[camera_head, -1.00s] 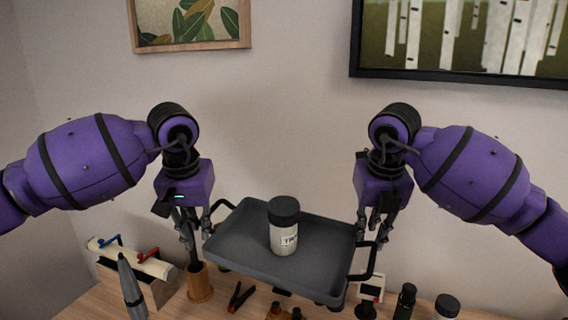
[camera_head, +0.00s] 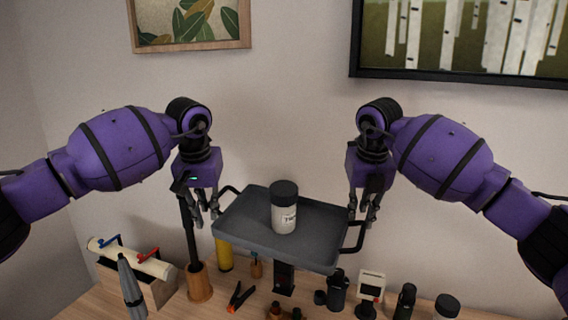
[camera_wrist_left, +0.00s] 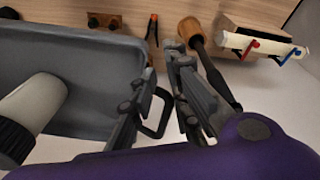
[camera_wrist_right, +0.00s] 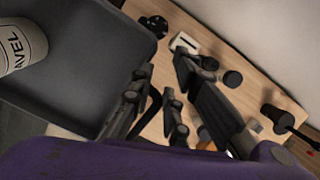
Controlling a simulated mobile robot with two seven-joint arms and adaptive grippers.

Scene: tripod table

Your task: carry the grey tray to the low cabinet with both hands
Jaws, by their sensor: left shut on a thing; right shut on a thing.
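The grey tray (camera_head: 250,239) hangs in the air above the wooden table, slightly tilted in the head view. A white bottle with a black lid (camera_head: 284,208) stands upright on it. My left gripper (camera_head: 206,219) is shut on the tray's left black handle, which also shows in the left wrist view (camera_wrist_left: 160,118). My right gripper (camera_head: 361,221) is shut on the right handle (camera_head: 356,240). The tray also shows in the right wrist view (camera_wrist_right: 95,40). I cannot make out the low cabinet in these frames.
Below on the table (camera_head: 190,309) are a wooden holder (camera_head: 199,283) with a dark rod, a box with a white roll (camera_head: 140,262), a clamp (camera_head: 240,297), a yellow cylinder (camera_head: 224,254) and several dark bottles. Framed pictures hang on the wall behind.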

